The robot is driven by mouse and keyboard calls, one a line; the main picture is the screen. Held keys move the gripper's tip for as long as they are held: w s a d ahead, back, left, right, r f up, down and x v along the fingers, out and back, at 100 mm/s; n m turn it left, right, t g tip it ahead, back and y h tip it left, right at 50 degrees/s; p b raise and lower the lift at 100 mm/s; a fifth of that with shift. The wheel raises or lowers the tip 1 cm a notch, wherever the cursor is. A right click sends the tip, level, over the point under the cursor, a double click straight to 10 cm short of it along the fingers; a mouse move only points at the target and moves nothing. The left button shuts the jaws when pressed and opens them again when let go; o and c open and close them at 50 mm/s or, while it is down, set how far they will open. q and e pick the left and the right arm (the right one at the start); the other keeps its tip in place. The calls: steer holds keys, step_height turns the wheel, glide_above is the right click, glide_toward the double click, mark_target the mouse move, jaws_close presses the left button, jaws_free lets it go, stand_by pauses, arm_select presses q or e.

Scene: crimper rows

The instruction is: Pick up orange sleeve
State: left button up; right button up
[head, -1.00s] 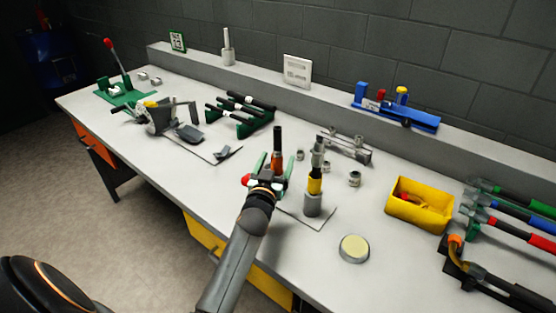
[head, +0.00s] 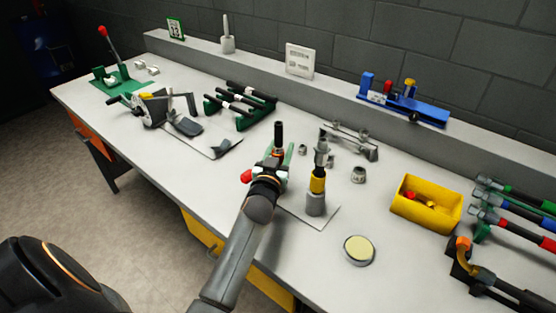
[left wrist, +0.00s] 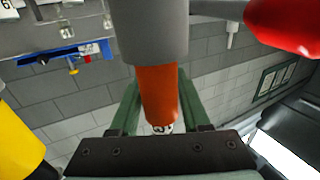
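The orange sleeve (head: 269,160) stands upright over the bench, with a black upper part above it. In the left wrist view the orange sleeve (left wrist: 158,95) shows below a grey cylinder (left wrist: 150,30), with a white numbered mark at its lower end. My left gripper (head: 274,162) has its green fingers on either side of the sleeve, seemingly against it; in the left wrist view the gripper (left wrist: 160,105) shows no clear gap. The sleeve's lower end is hidden in the head view by my gripper. My right gripper is out of view.
A yellow-banded tool (head: 317,185) stands close to the right of my left gripper. A red ball (head: 246,176) is just left of it. Beyond are a metal rack (head: 350,140) and a yellow bin (head: 427,203). A round tin (head: 359,250) lies near the front edge.

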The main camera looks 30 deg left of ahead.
arm_select(q)
jaws_close()
step_height(320, 180, up, 19)
steer(key=p, duration=0.9)
stand_by(1.1)
